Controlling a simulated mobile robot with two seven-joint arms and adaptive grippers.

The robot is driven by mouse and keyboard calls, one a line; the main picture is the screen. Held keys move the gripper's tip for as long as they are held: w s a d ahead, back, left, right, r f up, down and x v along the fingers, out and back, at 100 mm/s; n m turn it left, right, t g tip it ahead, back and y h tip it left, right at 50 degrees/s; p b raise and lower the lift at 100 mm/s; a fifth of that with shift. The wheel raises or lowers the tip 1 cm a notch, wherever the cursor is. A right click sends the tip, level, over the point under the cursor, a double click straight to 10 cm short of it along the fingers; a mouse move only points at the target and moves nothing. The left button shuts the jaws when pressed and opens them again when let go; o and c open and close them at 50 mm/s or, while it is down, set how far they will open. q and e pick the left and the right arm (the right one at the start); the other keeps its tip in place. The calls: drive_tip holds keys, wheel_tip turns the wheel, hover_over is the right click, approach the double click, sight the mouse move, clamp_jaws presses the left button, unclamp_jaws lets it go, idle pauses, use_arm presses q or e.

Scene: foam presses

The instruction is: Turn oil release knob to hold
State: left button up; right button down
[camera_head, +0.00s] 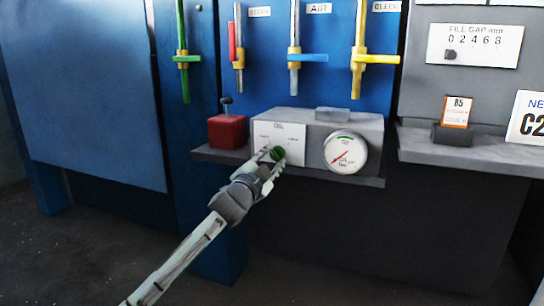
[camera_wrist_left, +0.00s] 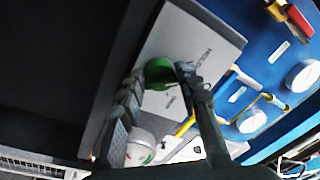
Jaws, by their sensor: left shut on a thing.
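The oil release knob is a green knob (camera_head: 277,153) on the white plate (camera_head: 265,134) at the front of a grey box on the shelf. My left gripper (camera_head: 273,155) is at the knob, with its fingers on either side of it and shut on it. In the left wrist view the green knob (camera_wrist_left: 158,73) sits between the fingertips of the left gripper (camera_wrist_left: 160,80), partly covered by them. My right gripper is in neither view.
A round pressure gauge (camera_head: 346,152) is right of the knob on the same box. A red block (camera_head: 228,131) stands left of it on the shelf (camera_head: 215,155). Coloured pipes with valve handles (camera_head: 307,57) hang above. Floor space at the lower left is clear.

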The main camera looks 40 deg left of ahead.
use_arm(q)
drive_tip(key=shift+d+f+n+p, duration=0.1)
drive_tip(key=shift+n+p, duration=0.1)
drive_tip(key=shift+n, duration=0.4)
drive_tip(key=shift+d+f+n+p, duration=0.1)
drive_tip(key=shift+n+p, duration=0.05)
drive_tip(key=shift+n, duration=0.45)
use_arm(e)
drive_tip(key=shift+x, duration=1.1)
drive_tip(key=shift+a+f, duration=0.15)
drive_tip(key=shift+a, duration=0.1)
use_arm(q)
drive_tip(key=o, duration=1.1)
drive_tip(key=shift+r, duration=0.1)
drive_tip(key=shift+y, duration=0.3)
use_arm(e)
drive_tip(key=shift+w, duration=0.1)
use_arm(q)
drive_tip(key=v, duration=1.2)
drive_tip(key=shift+r, duration=0.1)
